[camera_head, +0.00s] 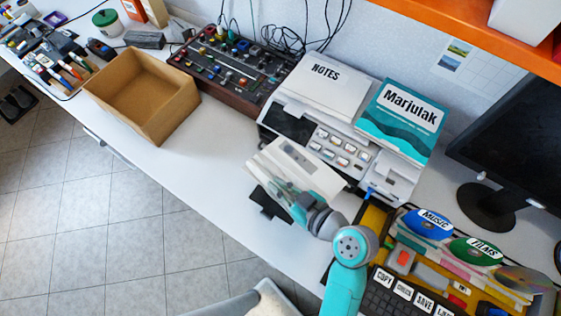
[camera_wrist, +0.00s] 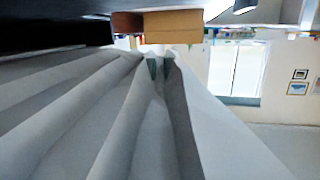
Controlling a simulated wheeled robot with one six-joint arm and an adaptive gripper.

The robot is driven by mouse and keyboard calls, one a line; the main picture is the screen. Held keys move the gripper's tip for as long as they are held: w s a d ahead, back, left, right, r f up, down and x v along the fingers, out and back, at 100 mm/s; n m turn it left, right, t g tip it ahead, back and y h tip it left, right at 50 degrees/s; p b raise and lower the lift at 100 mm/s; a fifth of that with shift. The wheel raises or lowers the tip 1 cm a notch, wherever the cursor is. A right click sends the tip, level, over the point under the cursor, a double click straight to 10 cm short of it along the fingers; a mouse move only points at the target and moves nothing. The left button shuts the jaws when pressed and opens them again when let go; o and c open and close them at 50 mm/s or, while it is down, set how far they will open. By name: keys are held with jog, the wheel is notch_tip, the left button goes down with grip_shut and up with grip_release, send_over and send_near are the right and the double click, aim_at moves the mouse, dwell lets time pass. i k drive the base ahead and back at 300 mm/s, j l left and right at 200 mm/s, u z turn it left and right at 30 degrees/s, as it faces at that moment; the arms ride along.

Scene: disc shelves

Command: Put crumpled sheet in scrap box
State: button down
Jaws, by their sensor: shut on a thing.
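The crumpled sheet (camera_head: 302,166) is white with pleat-like folds and is held in front of the printer. My gripper (camera_head: 284,194) is shut on it, partly hidden behind the paper. In the wrist view the sheet (camera_wrist: 90,115) fills the lower part, pinched between my two fingertips (camera_wrist: 160,68). The open brown cardboard box (camera_head: 178,118), which looks like the scrap box, stands at the left on the white desk. It appears empty and apart from the sheet. A tan box side (camera_wrist: 174,25) shows at the top of the wrist view.
A printer (camera_head: 290,122) with a notes stack and a teal Marjulak book stands behind the sheet. A mixer panel (camera_head: 232,66) with cables lies behind the box. Discs, a keyboard and a monitor (camera_head: 515,125) are at the right. The desk's front strip (camera_head: 215,160) is clear.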

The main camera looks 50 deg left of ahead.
aim_at(153, 100)
jog(key=u, duration=2.1)
